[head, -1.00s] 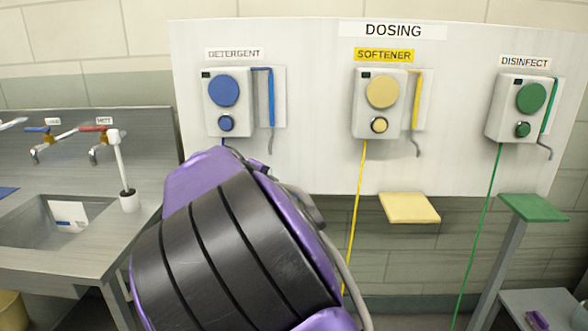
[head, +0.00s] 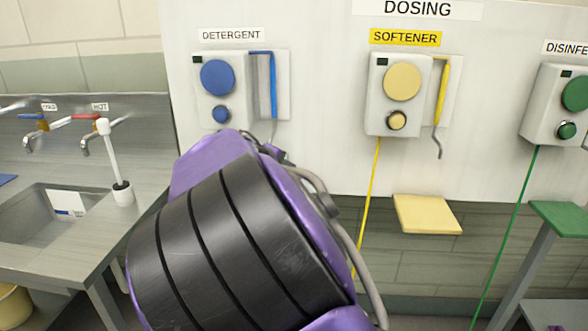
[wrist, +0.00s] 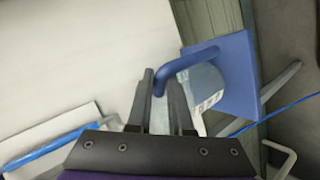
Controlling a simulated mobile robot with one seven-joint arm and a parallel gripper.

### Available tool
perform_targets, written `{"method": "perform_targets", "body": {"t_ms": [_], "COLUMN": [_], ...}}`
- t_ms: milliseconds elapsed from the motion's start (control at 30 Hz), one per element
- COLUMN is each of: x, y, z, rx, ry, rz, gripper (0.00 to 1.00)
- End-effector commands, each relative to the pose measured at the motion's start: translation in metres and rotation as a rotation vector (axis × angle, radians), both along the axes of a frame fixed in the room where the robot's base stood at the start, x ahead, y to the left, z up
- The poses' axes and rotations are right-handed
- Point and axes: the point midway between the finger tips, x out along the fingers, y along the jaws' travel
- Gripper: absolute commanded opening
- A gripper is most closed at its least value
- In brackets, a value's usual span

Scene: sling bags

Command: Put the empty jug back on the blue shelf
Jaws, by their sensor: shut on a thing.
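In the wrist view my gripper (wrist: 160,88) is shut on the blue handle of the jug (wrist: 203,84). The jug has a clear body with a white label and looks empty. The blue shelf (wrist: 240,70) is a flat square plate right at the jug's far end. I cannot tell whether the jug touches the shelf or is just above it. In the head view my purple and black arm hides the gripper, the jug and the blue shelf.
The detergent dispenser (head: 222,88) with its blue lever is on the white panel (head: 320,110), above my arm. The softener dispenser (head: 398,92), yellow shelf (head: 428,214) and green shelf (head: 560,219) are to the right. A steel sink (head: 55,225) stands left.

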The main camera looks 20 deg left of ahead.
Motion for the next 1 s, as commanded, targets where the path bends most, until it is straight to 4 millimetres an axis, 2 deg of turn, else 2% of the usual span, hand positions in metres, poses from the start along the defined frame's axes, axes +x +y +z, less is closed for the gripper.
{"method": "perform_targets", "body": {"t_ms": [33,467,500,633,1000], "x": [-0.0065,-0.0087,-0.0089,-0.0088,-0.0088], "y": [0.0045,0.0057,0.0057,0.0058,0.0058], "z": [-0.0138,-0.0177,-0.0163,-0.0162,-0.0123], "rx": [-0.004,-0.001,-0.001,-0.002,-0.002], "ry": [0.002,0.000,0.001,0.002,0.002], "rz": [0.005,0.004,0.004,0.004,0.004], "gripper": [0.00,0.00,0.24,0.47,0.49]}}
